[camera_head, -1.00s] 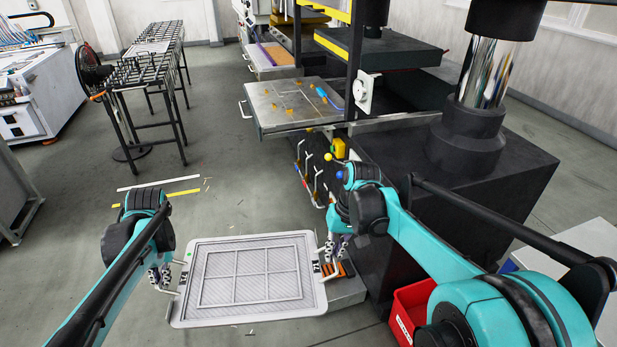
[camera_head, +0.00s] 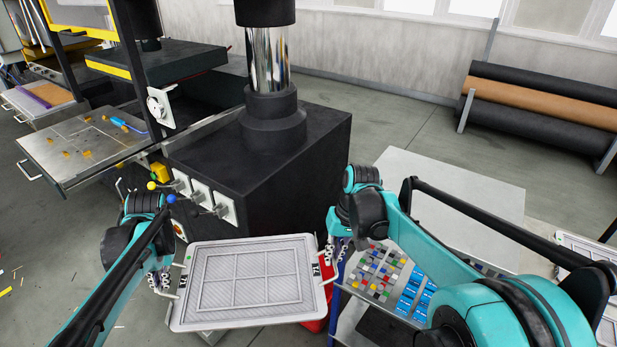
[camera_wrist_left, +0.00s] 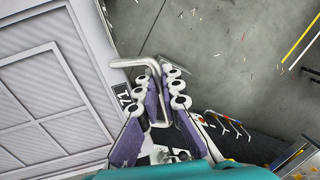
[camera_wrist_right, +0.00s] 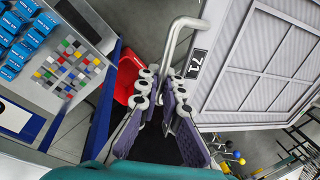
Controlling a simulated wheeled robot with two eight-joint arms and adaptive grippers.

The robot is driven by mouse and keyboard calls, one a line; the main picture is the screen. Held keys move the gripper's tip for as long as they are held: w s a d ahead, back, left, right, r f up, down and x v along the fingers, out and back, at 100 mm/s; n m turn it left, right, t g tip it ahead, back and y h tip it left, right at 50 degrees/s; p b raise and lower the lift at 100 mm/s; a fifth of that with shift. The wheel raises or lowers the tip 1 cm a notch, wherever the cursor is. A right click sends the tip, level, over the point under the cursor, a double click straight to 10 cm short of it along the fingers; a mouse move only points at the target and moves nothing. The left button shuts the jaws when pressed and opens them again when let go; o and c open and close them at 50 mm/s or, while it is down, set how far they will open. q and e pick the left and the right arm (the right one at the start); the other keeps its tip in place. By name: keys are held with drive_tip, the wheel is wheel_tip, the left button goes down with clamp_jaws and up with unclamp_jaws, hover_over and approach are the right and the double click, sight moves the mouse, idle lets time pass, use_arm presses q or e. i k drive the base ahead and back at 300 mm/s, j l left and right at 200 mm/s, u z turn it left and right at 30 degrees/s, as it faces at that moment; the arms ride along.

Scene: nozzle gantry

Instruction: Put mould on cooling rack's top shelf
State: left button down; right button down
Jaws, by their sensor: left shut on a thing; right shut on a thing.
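The mould (camera_head: 249,283) is a flat grey plate with a raised rim and a grid of panels. It is held roughly level in front of me, between my arms. My left gripper (camera_head: 164,278) is shut on the mould's left handle, a bent rod that shows in the left wrist view (camera_wrist_left: 152,68). My right gripper (camera_head: 334,262) is shut on the right handle, which shows in the right wrist view (camera_wrist_right: 176,36). A tag marked 71 sits near the handle in the right wrist view. The cooling rack is not in the head view now.
A dark press block (camera_head: 270,165) stands just beyond the mould, with levers on its side. A steel tray (camera_head: 85,150) juts out at left. Rolls (camera_head: 540,105) lie by the far wall.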

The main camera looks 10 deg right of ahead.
sight(425, 202)
drive_tip(key=z, duration=1.2)
